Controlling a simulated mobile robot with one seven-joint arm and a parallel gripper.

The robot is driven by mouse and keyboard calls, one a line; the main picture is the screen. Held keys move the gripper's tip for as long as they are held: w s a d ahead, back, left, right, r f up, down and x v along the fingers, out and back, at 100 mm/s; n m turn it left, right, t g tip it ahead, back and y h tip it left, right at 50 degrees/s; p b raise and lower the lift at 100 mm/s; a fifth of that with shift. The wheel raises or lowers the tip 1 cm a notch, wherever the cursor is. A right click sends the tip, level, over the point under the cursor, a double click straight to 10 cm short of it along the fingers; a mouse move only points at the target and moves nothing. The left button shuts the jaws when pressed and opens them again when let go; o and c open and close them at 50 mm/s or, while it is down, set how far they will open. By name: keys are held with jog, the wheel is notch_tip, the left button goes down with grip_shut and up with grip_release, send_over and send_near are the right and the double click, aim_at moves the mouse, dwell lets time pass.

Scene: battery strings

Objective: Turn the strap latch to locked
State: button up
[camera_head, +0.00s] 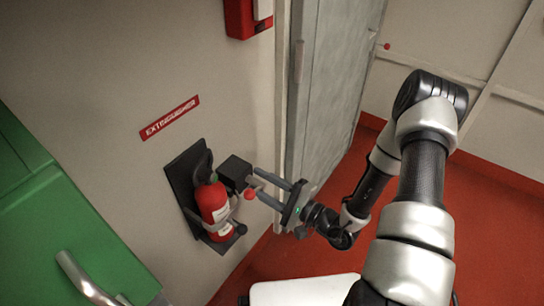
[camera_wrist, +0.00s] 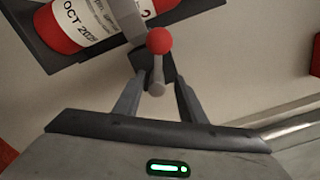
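The strap latch shows in the wrist view as a short grey lever with a red ball knob (camera_wrist: 159,41). The knob also shows in the head view (camera_head: 250,194), beside a dark block (camera_head: 236,172). A grey strap (camera_wrist: 130,20) crosses the red fire extinguisher (camera_head: 212,203), which stands in a black wall bracket (camera_head: 180,178). My gripper (camera_head: 257,183) is open at the latch. In the wrist view its fingers (camera_wrist: 160,80) stand on either side of the lever, with gaps visible. Whether a finger touches it cannot be told.
A red "EXTINGUISHER" label (camera_head: 170,118) is on the wall above the bracket. A green cabinet (camera_head: 60,220) with a metal handle stands at the left. A grey door (camera_head: 325,85) is behind my arm. The red floor (camera_head: 295,255) is open below my gripper.

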jog(key=shift+f, duration=0.1)
jog(key=shift+a+f, duration=0.1)
jog(key=p+v, duration=0.1)
jog(key=v, duration=1.6)
jog(key=shift+s+d, duration=0.2)
jog(key=shift+d, duration=0.1)
